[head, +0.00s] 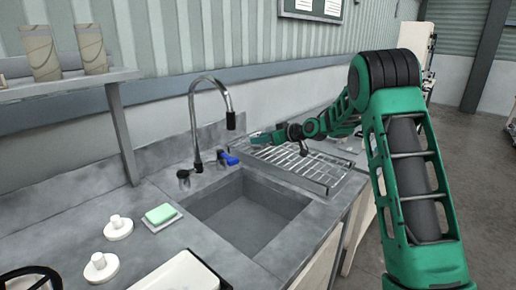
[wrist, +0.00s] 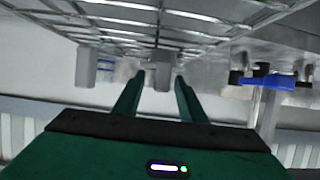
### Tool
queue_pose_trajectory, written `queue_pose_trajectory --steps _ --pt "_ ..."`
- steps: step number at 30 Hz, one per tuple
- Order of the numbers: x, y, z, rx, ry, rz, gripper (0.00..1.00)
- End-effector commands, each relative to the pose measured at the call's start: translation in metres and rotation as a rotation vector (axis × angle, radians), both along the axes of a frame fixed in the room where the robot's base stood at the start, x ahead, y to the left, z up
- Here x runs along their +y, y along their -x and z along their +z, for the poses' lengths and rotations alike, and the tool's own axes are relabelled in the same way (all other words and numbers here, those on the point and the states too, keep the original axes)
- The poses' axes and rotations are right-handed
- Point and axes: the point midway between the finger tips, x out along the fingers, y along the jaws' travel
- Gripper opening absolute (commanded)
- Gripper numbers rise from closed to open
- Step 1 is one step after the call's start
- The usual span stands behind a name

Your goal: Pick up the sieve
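I cannot clearly make out a sieve in either view. A dark round rim (head: 30,272) is cut off at the lower left corner of the head view; I cannot tell what it belongs to. My gripper (head: 262,137) is small and far off in the head view, above the wire rack and right of the tap. In the wrist view my gripper (wrist: 158,92) has its two green fingers apart with nothing visibly held. A grey blocky thing (wrist: 160,72) shows beyond the fingertips, apparently at a distance.
The wire rack (head: 312,168) lies right of the sink (head: 250,215). A tall tap (head: 194,125) stands behind the sink. A green sponge (head: 160,213), two white knobbed pieces (head: 118,228) and a white tray (head: 172,275) lie left. Two cups (head: 92,50) stand on a shelf.

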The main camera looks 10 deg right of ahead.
Motion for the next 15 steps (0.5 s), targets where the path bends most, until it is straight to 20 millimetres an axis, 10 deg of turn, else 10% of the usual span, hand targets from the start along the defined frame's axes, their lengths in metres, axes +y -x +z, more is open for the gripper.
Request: queue_pose_trajectory --steps 5,10,15 --pt "-0.0006 -0.0001 0.0001 0.000 0.000 -0.001 0.38" --pt "-0.0007 0.0000 0.0001 0.000 0.000 -0.001 0.00" --pt "-0.0007 -0.0001 0.0005 0.000 0.000 -0.001 0.00"
